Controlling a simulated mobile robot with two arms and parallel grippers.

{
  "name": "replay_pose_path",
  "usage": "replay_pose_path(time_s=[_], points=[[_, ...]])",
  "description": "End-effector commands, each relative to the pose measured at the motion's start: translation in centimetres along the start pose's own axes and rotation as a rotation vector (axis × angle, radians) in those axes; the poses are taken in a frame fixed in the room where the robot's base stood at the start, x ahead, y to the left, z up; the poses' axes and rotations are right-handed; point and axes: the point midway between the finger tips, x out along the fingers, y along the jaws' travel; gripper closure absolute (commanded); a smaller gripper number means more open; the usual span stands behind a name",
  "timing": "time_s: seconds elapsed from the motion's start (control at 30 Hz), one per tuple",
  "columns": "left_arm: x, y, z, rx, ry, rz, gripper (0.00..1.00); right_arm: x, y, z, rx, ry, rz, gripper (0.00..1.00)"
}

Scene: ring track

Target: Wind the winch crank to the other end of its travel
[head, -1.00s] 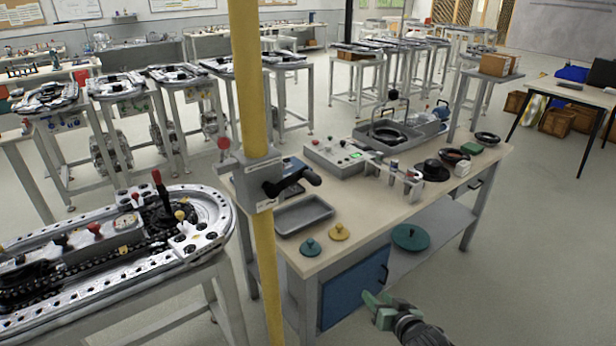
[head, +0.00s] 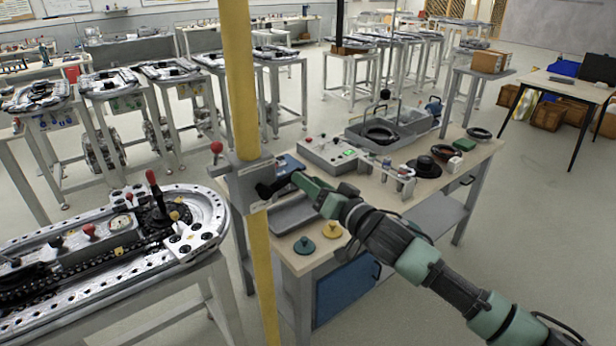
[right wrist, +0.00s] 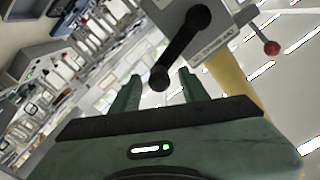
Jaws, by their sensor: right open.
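The winch (head: 250,182) is a grey box on a yellow post, and it also shows in the right wrist view (right wrist: 225,45). Its black crank (head: 270,189) sits on the box's front; in the right wrist view the crank (right wrist: 180,47) slants down-left from its hub to a rounded handle end. My left gripper is out of view.
A red-knobbed lever (head: 217,148) sticks out left of the winch. A workbench (head: 310,262) with a grey tray (head: 290,222) and a control box (head: 328,157) stands right behind it. A ring track table (head: 200,250) is at the left. Floor is clear at front right.

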Motion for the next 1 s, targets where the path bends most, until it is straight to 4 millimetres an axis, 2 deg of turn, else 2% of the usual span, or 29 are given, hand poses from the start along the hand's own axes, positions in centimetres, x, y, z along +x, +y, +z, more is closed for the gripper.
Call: replay_pose_path(time_s=[0.13, 0.4, 0.47, 0.57, 0.6, 1.0], points=[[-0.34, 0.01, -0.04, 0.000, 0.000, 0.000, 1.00, 1.05, -0.03, -0.04, 0.000, 0.000, 0.000, 0.55], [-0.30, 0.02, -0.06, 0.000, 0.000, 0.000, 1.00, 1.18, 0.02, 0.03, -0.001, 0.000, 0.000, 0.55], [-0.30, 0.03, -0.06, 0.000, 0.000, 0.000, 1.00, 1.17, 0.02, 0.03, -0.001, 0.000, 0.000, 0.69], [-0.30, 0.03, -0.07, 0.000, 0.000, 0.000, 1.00, 1.16, 0.03, 0.03, -0.001, 0.000, 0.000, 0.97], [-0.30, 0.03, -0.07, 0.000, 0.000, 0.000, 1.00, 1.16, 0.03, 0.03, -0.001, 0.000, 0.000, 1.00], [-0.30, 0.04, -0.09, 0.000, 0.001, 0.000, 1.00, 1.15, 0.05, 0.05, -0.001, 0.000, 0.000, 1.00]])
